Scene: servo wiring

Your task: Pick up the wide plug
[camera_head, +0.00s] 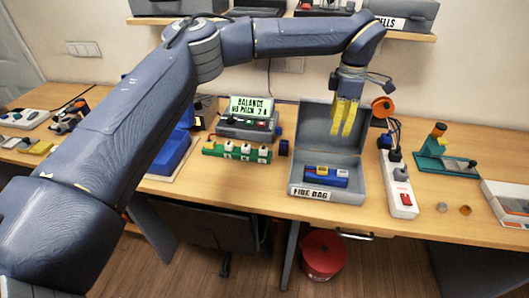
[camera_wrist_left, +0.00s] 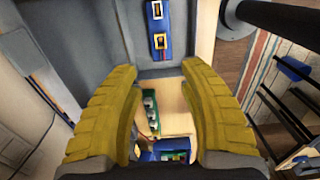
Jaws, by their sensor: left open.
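My left gripper (camera_head: 341,130) hangs with its yellow fingers pointing down in front of the raised lid of the grey FIRE BAG box (camera_head: 357,190). It is open and empty; in the left wrist view (camera_wrist_left: 160,85) nothing is between the fingers. A blue pack (camera_head: 327,176) with a yellow and a white connector lies in the box, below the gripper; it also shows in the wrist view (camera_wrist_left: 158,28). I cannot tell for certain which piece is the wide plug. A small dark blue block (camera_head: 283,147) stands left of the box. My right gripper is not in view.
A balance display device (camera_head: 246,124) and a green board with white sockets (camera_head: 236,151) stand left of the box. A white power strip (camera_head: 399,187) with plugs and a teal stand (camera_head: 447,165) are right of it. A shelf (camera_head: 290,15) hangs above.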

